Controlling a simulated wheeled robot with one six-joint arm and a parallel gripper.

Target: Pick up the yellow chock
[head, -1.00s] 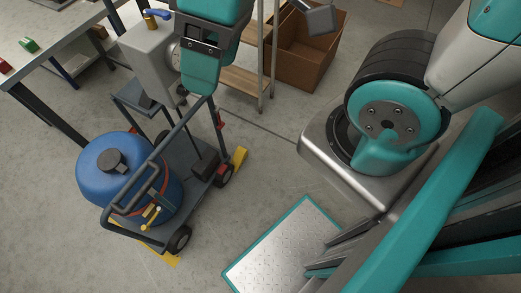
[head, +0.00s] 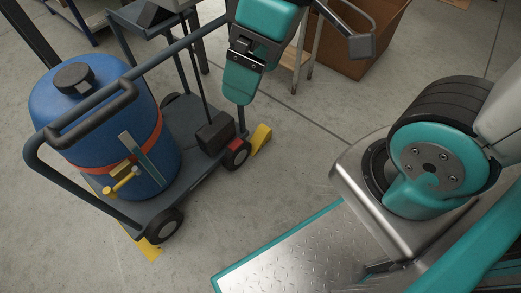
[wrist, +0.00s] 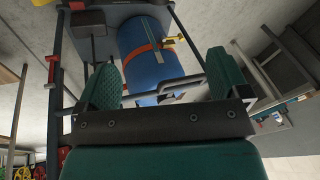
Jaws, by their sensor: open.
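One yellow chock (head: 261,138) lies on the floor against the cart's right wheel in the head view. Another yellow chock (head: 148,248) shows partly beneath the cart's front wheel. My teal gripper (head: 243,75) hangs above and behind the right chock in the head view, apart from it, with its far side hidden. In the wrist view my gripper (wrist: 160,62) has its two teal fingers spread wide with nothing held between them. A small yellow patch at that view's top left edge may be a chock; I cannot be sure.
The dark wheeled cart (head: 197,165) carries a blue barrel (head: 110,125) with a red strap and yellow tap. Its handle rail rises at the front left. A brown box (head: 365,45) stands at the back. Bare floor (head: 235,220) lies right of the cart.

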